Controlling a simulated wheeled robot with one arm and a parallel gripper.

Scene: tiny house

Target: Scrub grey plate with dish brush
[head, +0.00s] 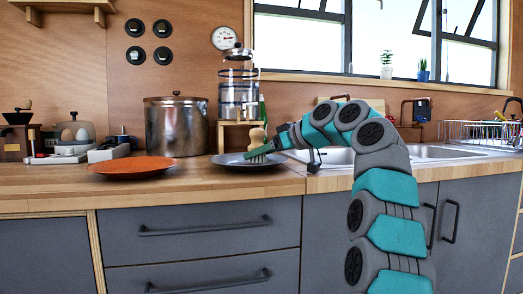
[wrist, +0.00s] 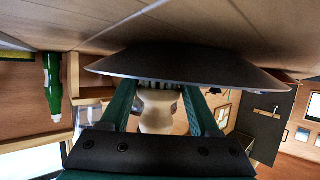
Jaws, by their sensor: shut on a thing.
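The grey plate (head: 232,160) lies on the wooden counter, left of the sink. It also shows in the upside-down wrist view (wrist: 215,68) as a wide dark disc. My gripper (head: 266,149) reaches in low from the right over the plate. It is shut on the dish brush (head: 257,136), which has a pale wooden knob and short bristles. In the wrist view the brush (wrist: 158,108) sits between the two green fingers. Its bristles point at the plate and seem to touch it. The exact contact is partly hidden by the fingers.
An orange plate (head: 132,167) and a steel pot (head: 176,127) stand to the left. A glass press (head: 237,85) on a wooden stand is behind the grey plate. A green bottle (wrist: 53,85) is close by. The sink (head: 330,157) and a dish rack (head: 483,134) are to the right.

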